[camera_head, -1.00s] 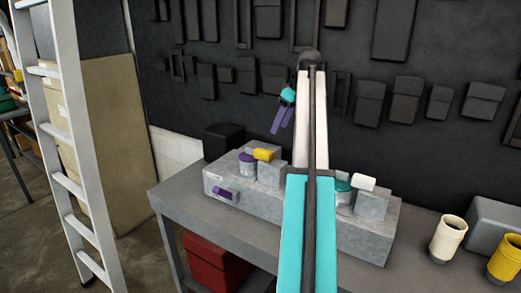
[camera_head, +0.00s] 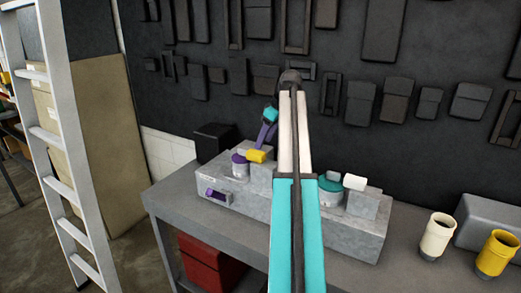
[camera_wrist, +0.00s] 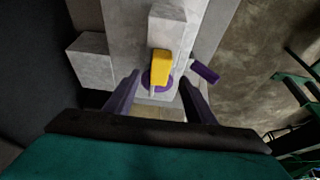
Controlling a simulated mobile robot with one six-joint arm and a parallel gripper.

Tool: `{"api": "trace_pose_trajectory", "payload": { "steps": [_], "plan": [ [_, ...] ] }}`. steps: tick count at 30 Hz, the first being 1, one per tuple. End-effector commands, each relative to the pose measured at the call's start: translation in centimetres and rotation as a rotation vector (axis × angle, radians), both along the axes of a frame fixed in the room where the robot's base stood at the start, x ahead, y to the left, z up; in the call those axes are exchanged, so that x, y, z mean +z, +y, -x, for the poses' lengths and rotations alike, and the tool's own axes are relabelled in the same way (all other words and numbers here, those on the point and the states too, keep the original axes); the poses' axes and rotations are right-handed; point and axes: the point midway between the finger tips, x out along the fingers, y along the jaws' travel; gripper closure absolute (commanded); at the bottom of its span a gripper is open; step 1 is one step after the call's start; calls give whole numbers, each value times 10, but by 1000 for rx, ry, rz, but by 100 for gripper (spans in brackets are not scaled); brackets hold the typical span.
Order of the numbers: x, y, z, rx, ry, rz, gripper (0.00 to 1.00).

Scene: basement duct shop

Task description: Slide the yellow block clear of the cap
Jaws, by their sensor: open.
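The yellow block (camera_head: 256,156) lies at the left part of a grey stepped fixture (camera_head: 255,207), next to and partly over the purple cap (camera_head: 239,158). In the wrist view the yellow block (camera_wrist: 161,64) reaches over the purple cap (camera_wrist: 146,82) from a raised grey block. The cap tops a short grey cylinder (camera_head: 239,170). My gripper (camera_head: 264,139) has purple fingers and hangs just above and behind the block. In the wrist view my open gripper (camera_wrist: 160,77) has one finger on each side of the cap and block; I cannot tell whether they touch.
A teal cap (camera_head: 329,184) and white block (camera_head: 355,182) sit further right on the fixture. A purple piece (camera_head: 217,195) is on its front. Cream (camera_head: 437,236) and yellow (camera_head: 495,254) cups stand at right. A dark box (camera_head: 217,141) stands behind left.

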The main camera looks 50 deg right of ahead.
Motion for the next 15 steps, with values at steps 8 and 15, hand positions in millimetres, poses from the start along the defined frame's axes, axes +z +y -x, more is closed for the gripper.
{"api": "trace_pose_trajectory", "payload": {
  "steps": [8, 15],
  "plan": [
    [-31, 4, -13, 1, 2, -1, 50],
    [-55, 6, -23, 1, 1, 0, 50]
  ]
}}
